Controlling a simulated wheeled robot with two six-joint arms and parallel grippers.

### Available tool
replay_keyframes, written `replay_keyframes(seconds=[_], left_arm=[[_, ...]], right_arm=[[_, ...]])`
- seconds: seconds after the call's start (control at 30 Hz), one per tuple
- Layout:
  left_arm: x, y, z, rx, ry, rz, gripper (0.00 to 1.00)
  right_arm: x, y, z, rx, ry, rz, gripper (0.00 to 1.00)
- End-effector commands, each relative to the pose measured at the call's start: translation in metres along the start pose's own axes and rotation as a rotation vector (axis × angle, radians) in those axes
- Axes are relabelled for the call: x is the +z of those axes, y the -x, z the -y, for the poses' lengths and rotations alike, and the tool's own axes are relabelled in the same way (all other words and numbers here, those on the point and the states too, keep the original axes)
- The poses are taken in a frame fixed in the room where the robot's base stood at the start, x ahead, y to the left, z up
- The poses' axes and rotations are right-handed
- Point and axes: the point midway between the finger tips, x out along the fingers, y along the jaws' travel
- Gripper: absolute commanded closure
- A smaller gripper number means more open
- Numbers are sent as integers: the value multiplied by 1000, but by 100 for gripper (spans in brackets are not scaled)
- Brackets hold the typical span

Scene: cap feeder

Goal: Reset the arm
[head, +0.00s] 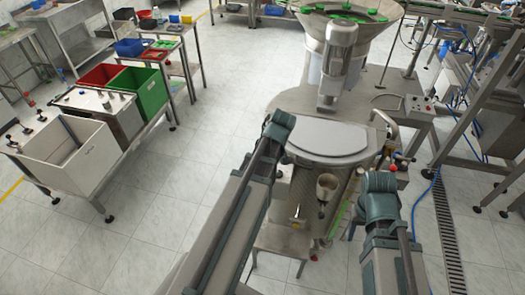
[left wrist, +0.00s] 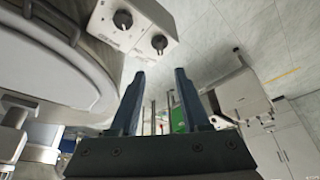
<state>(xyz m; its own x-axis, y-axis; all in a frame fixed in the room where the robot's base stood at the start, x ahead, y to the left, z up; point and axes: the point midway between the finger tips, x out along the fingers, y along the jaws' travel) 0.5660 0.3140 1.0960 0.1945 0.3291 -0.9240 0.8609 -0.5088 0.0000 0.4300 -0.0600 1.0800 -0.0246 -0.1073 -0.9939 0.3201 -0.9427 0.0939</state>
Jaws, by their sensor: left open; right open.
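My left arm (head: 236,215) reaches up from the bottom middle of the head view, its dark joint beside the left edge of the steel machine. My left gripper (left wrist: 158,74) shows in the left wrist view with two dark fingers spread apart and nothing between them. My right arm (head: 388,245) rises from the bottom right of the head view. My right gripper (head: 377,184) is near the machine's right side; its fingers are hard to make out, and I see nothing held there.
The steel machine has a grey round lid (head: 327,138) and a small cup (head: 327,186) on its front. A bowl with green caps (head: 345,14) stands behind. A knob box (left wrist: 133,26) is close in the left wrist view. Bins, including a green bin (head: 141,92), stand left; floor between is clear.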

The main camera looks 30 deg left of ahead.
Motion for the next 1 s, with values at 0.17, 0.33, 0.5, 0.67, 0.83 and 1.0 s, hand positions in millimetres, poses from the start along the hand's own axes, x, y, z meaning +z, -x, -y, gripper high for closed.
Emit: replay_keyframes(seconds=[0.17, 0.33, 0.5, 0.67, 0.83, 1.0], left_arm=[[0, 6, 0, 0, 0, 0, 54], [0, 5, 0, 0, 0, 0, 54], [0, 5, 0, 0, 0, 0, 54], [16, 3, -4, 5, -57, 15, 54], [105, 2, -22, 32, -411, 101, 54], [209, 8, -26, 79, -872, 206, 54]], right_arm=[[0, 5, 0, 0, -2, 0, 50], [0, 4, 0, 0, -2, 0, 50], [0, 5, 0, 0, -1, 0, 50], [0, -2, 0, 0, -1, 0, 50], [-2, -31, 3, 0, 1, 0, 50], [-3, -59, 5, 1, 4, 0, 50]])
